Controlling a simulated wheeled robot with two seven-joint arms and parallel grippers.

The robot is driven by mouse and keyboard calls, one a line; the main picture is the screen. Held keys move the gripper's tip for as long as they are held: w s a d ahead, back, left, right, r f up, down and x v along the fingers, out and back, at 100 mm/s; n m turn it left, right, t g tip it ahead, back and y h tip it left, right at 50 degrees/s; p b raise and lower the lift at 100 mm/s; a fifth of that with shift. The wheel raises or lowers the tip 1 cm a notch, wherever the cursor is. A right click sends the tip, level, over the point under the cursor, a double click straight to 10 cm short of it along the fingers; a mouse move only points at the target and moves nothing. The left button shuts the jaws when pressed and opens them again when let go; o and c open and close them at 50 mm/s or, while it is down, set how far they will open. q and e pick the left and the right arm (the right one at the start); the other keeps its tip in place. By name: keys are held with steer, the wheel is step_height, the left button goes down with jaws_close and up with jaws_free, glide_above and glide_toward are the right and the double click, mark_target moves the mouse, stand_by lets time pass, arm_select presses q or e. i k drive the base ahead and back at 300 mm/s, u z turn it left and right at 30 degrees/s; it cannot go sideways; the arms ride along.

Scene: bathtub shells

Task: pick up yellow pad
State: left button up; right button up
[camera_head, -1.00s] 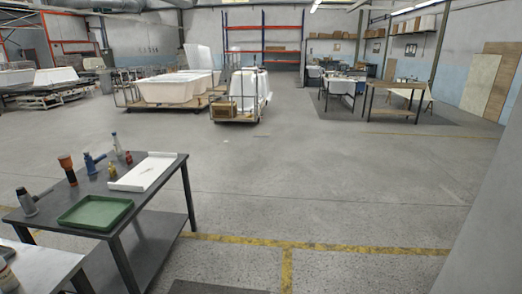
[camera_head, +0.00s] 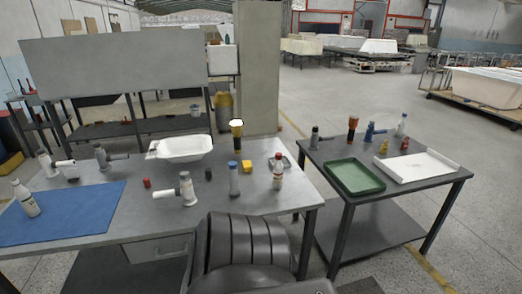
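A small yellow block (camera_head: 247,166), which looks like the yellow pad, lies on the grey workbench (camera_head: 120,228) near its right part. It sits just right of the foot of a black and orange tool (camera_head: 236,140) and left of a white bottle with a red label (camera_head: 277,172). Neither of my grippers shows in the head view.
A white tub-shaped shell (camera_head: 184,148), a blue mat (camera_head: 75,208) and several tools and bottles occupy the bench. A dark table (camera_head: 405,192) with a green tray (camera_head: 354,177) stands right; open floor lies beyond.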

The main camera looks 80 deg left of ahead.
mark_target(247, 165)
steer(key=u, duration=2.1)
